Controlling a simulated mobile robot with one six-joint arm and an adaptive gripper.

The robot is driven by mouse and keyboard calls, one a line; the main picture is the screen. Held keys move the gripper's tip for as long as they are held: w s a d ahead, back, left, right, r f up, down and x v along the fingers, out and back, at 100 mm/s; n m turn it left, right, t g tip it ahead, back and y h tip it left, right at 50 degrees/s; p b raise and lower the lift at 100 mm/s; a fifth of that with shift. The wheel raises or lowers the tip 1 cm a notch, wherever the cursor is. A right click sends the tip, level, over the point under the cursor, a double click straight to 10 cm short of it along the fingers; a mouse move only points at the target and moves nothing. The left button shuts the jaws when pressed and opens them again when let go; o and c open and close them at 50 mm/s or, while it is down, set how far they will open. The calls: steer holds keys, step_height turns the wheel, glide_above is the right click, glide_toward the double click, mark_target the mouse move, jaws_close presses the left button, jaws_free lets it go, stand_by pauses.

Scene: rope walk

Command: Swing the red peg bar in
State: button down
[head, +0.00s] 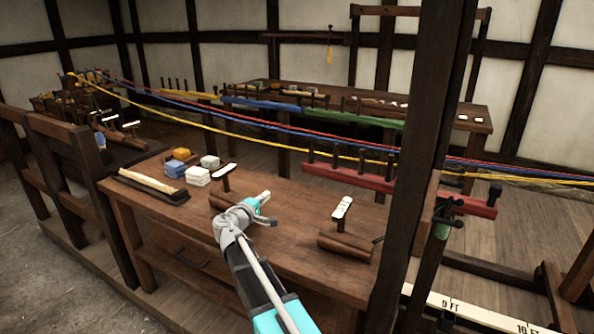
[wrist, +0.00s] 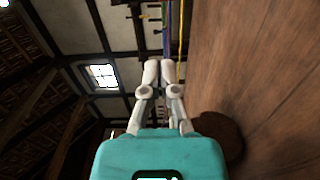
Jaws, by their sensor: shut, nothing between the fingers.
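The red peg bar (head: 348,176) shows in the head view, reaching left from the dark wooden post over the back of the near bench. Several dark upright pegs stand on it, and its short right end shows beyond the post. My gripper (head: 266,195) is over the near bench, left of the bar and nearer to me, apart from it. The wrist view shows the two fingertips (wrist: 158,72) together with nothing held. I cannot make out the red bar in the wrist view.
Red, blue and yellow ropes (head: 230,118) run across behind the bench, close to the bar's pegs. The near bench (head: 290,240) bears blocks, a wooden roller (head: 345,246) and white-topped tags. A blue bar (head: 262,103) and a green bar (head: 374,119) stand farther back. The post (head: 425,130) rises at right.

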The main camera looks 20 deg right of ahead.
mark_target(303, 164)
steer(key=shift+w, duration=0.1)
steer(key=x, duration=2.3)
steer(key=shift+w+d, duration=0.2)
steer(key=shift+w, duration=0.1)
steer(key=shift+m+g+h, duration=0.5)
steer(key=shift+m+g, duration=0.1)
steer(key=shift+g, duration=0.2)
steer(key=x, duration=0.4)
steer(key=w+x, duration=0.1)
steer(key=x, duration=0.1)
steer(key=shift+w+a, duration=0.1)
steer(key=shift+a, duration=0.05)
steer(key=shift+w+d, duration=0.1)
steer(key=shift+d, duration=0.25)
steer(key=shift+a, duration=0.1)
steer(key=shift+v, duration=3.6)
steer(key=shift+a, duration=0.1)
